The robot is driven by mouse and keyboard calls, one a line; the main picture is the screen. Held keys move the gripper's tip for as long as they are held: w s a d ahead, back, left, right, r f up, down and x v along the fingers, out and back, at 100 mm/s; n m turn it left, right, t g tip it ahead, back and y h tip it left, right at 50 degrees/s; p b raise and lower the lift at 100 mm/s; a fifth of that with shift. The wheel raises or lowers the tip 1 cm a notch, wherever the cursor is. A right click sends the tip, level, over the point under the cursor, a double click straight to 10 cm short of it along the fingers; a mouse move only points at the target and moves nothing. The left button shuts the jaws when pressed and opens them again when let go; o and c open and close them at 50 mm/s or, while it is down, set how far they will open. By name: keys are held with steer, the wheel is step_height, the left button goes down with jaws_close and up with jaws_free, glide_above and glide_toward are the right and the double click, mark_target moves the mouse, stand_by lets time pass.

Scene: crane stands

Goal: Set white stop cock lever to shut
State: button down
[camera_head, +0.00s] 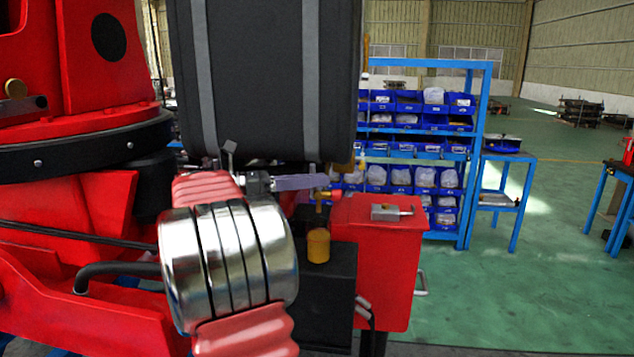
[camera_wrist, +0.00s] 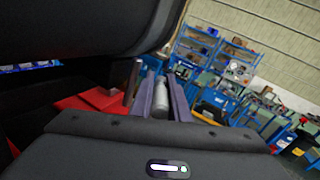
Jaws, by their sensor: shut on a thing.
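My gripper (camera_head: 322,181) reaches right with its purple-grey fingers, just under the dark tank and beside a brass fitting (camera_head: 321,199). In the wrist view my gripper (camera_wrist: 162,82) has its two fingers around a pale grey-white rounded piece, the white stop cock lever (camera_wrist: 161,100). The gripper is shut on it. In the head view the lever is hidden behind the fingers, and its exact angle cannot be told.
The dark strapped tank (camera_head: 260,80) hangs close above my gripper. A yellow-orange cylinder (camera_head: 318,246) stands below the fitting.

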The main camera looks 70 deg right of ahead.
stand_by(0.4)
steer(key=c, duration=2)
jaws_free()
steer(key=o, duration=0.3)
steer(key=v, duration=1.3)
steer(key=shift+w+a+f, duration=0.1)
steer(key=shift+w+a, duration=0.1)
steer(key=shift+w, duration=0.1)
steer(key=shift+c, duration=0.3)
